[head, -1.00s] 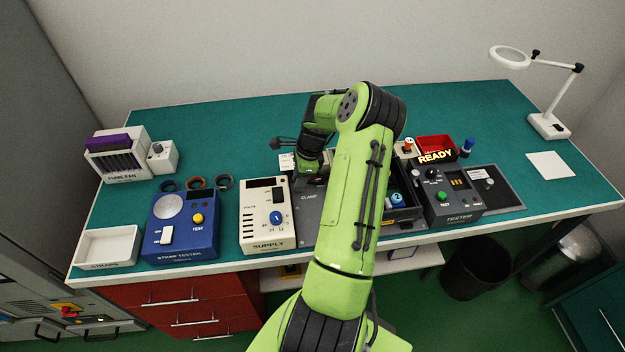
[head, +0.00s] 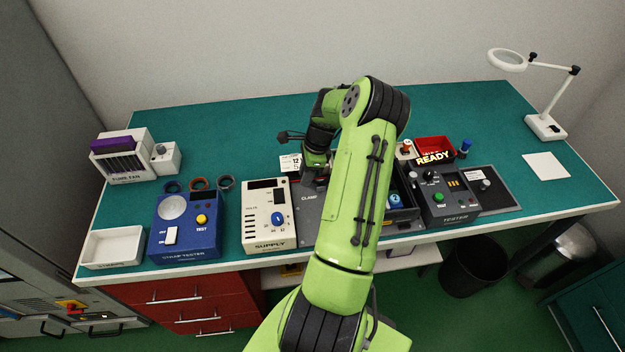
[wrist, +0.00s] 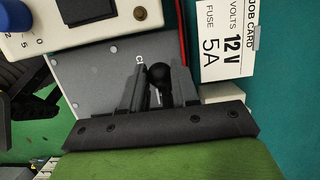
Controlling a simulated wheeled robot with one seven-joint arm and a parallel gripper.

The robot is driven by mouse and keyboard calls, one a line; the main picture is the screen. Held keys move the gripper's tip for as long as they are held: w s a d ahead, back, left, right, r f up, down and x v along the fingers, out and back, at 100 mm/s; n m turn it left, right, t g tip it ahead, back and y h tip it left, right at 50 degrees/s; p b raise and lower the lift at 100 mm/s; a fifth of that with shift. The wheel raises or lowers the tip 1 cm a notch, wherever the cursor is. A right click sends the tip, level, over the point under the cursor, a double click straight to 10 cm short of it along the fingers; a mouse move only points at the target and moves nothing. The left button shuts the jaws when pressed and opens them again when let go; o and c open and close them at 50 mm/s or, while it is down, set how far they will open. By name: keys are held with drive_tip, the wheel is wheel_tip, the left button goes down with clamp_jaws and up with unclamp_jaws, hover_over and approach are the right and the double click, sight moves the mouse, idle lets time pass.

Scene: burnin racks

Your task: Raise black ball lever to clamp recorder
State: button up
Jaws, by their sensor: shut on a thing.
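The black ball (wrist: 158,74) of the lever shows in the wrist view between the two fingers of my gripper (wrist: 160,80), which is shut on it. A short pale metal piece shows just below the ball. My arm hides the lever and most of the clamp in the head view. I cannot make out the recorder in either view.
The cream supply box (head: 265,235) stands left of the clamp plate, with the blue strap tester (head: 185,245) farther left. The tester (head: 450,208) with a READY sign is on the right. A job card (wrist: 225,45) reading 12 V, 5A lies behind. The back of the green table is clear.

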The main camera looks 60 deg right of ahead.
sight(323, 182)
drive_tip(key=shift+s+d+r+p, duration=0.35)
drive_tip(key=shift+s+d, duration=0.15)
drive_tip(key=shift+s, duration=0.1)
drive_tip(key=shift+s+d+r+p, duration=0.35)
drive_tip(key=shift+s+d, duration=0.1)
drive_tip(key=shift+s, duration=0.1)
drive_tip(key=shift+s+d, duration=0.75)
drive_tip(key=shift+s, duration=0.2)
drive_tip(key=o, duration=0.8)
drive_tip(key=shift+w, duration=0.1)
wheel_tip(323, 182, up, 9)
drive_tip(key=p, duration=0.7)
drive_tip(key=shift+w, duration=0.1)
